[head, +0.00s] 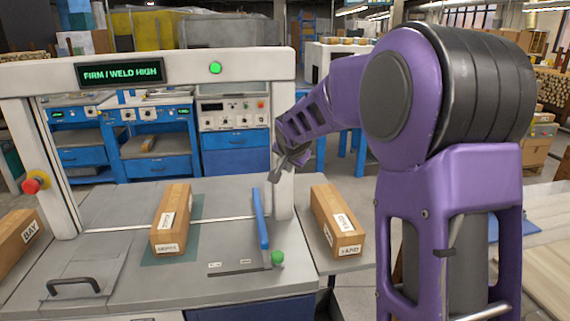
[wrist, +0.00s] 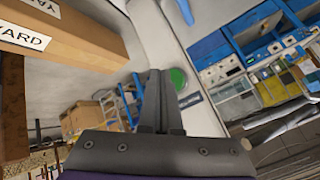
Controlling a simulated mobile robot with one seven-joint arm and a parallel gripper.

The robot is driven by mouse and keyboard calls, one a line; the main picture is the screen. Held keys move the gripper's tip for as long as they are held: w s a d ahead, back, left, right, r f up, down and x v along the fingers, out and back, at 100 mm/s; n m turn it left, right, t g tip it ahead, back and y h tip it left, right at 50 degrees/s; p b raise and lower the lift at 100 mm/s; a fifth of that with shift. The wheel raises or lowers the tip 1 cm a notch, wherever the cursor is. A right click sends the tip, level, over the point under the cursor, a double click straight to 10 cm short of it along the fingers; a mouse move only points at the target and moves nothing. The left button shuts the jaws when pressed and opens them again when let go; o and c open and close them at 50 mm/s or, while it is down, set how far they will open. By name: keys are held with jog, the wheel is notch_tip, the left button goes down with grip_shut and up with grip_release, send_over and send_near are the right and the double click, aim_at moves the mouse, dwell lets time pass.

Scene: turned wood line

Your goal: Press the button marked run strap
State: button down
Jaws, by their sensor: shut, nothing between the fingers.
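A round green button (wrist: 178,79) sits on a pale post face in the wrist view, with a small dark label plate (wrist: 191,99) beside it that is too blurred to read. My gripper (wrist: 160,73) is shut and empty. Its fingertips appear just left of the button and partly overlap its edge; I cannot tell whether they touch it. In the head view my gripper (head: 282,172) is at the right post (head: 284,195) of the white strapping arch. The button on that post is hidden there.
The arch display (head: 121,73) reads FIRM / WELD HIGH, beside a lit green lamp (head: 215,68). A box (head: 171,225) lies on the machine table by a blue lever (head: 261,220) and green knob (head: 278,258). Another box (head: 336,222) marked YARD lies right. A red stop button (head: 33,185) is left.

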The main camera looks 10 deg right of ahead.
jog(key=shift+w, duration=0.15)
jog(key=shift+w, duration=0.3)
jog(key=shift+w, duration=0.35)
dwell(0.9)
jog(key=shift+s+b, duration=0.65)
jog(key=shift+s, duration=0.15)
jog(key=shift+s, duration=2.5)
